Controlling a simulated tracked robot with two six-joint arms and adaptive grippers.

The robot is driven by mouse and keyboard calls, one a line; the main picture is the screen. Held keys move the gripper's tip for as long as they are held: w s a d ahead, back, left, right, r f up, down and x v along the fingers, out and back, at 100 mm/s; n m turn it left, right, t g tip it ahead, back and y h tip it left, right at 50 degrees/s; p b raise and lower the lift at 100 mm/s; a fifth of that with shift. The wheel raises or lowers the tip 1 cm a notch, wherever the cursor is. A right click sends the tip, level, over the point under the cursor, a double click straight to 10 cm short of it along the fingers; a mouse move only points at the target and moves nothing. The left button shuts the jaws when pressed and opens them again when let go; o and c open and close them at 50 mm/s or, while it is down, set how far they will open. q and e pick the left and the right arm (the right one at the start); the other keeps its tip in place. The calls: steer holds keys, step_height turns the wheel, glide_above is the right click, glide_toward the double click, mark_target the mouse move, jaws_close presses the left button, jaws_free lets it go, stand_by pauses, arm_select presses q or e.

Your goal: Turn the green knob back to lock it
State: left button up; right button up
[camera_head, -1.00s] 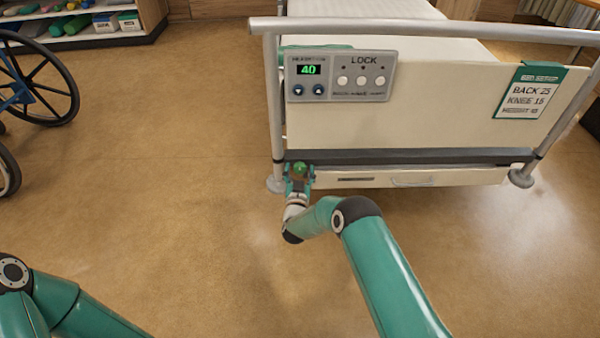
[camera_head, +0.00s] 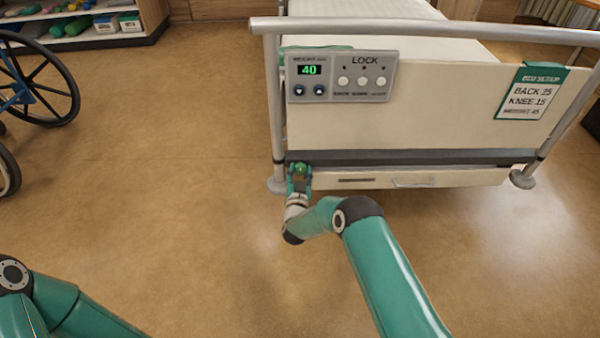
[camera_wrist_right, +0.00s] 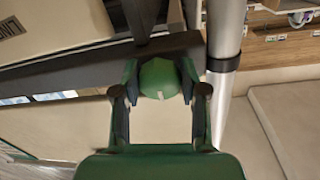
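The green knob (camera_head: 301,168) is at the lower left of the bed's end, by the dark rail. In the right wrist view the knob (camera_wrist_right: 158,76) is round, with a small pale mark on its near edge. My right gripper (camera_head: 300,174) is at the knob, with one finger on each side. In the wrist view the fingers (camera_wrist_right: 159,82) appear to press on the knob's two sides. The part of the knob behind the fingers is hidden. My left arm shows at the lower left, but its gripper is outside the view.
A metal bed post (camera_wrist_right: 225,40) stands close beside the right gripper. The bed's panel (camera_head: 340,77) reads 40 and has LOCK buttons. A drawer (camera_head: 410,180) is right of the knob. A wheelchair (camera_head: 35,90) stands at left. The floor between is clear.

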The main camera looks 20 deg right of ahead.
steer(key=o, duration=0.4)
steer(key=shift+s, duration=0.1)
steer(key=v, duration=1.1)
steer(key=shift+s, duration=0.4)
steer(key=shift+a, duration=0.1)
